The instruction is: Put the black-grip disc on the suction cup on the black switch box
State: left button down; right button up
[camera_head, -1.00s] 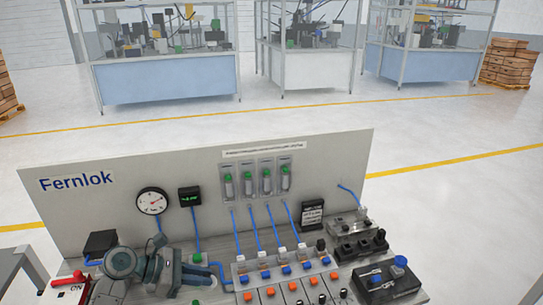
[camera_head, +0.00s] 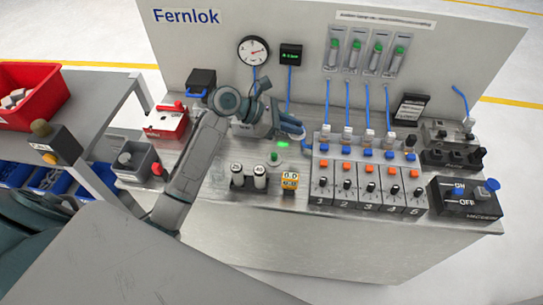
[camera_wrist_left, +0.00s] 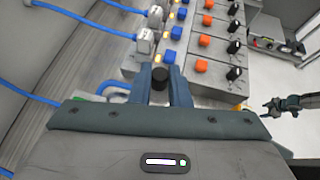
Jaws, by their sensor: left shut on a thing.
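My left gripper (camera_head: 296,130) is over the bench, just left of the numbered valve block. It is shut on the black-grip disc. In the left wrist view the disc's black grip (camera_wrist_left: 160,78) shows between the two fingers (camera_wrist_left: 166,88); the disc under it is hidden. The black switch box (camera_head: 462,200), marked ON and OFF, stands at the bench's right end, well apart from the gripper. A blue round piece, seemingly the suction cup (camera_head: 492,185), is on its top right. My right gripper (camera_wrist_left: 275,106) shows small at the right of the left wrist view; its jaw state is unclear.
The valve block (camera_head: 365,185), with orange and blue buttons, black knobs and blue hoses, lies between gripper and switch box. A black socket unit (camera_head: 450,155) stands behind the box.

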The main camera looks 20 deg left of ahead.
aim_at(290, 156)
pick_arm(q)
notch_tip(290, 156, down, 10)
jog(key=shift+r+p, duration=0.2)
jog(key=shift+p, duration=0.5)
jog(key=c, duration=1.4)
grip_release()
jog(key=shift+f, duration=0.15)
jog(key=shift+o, duration=0.2)
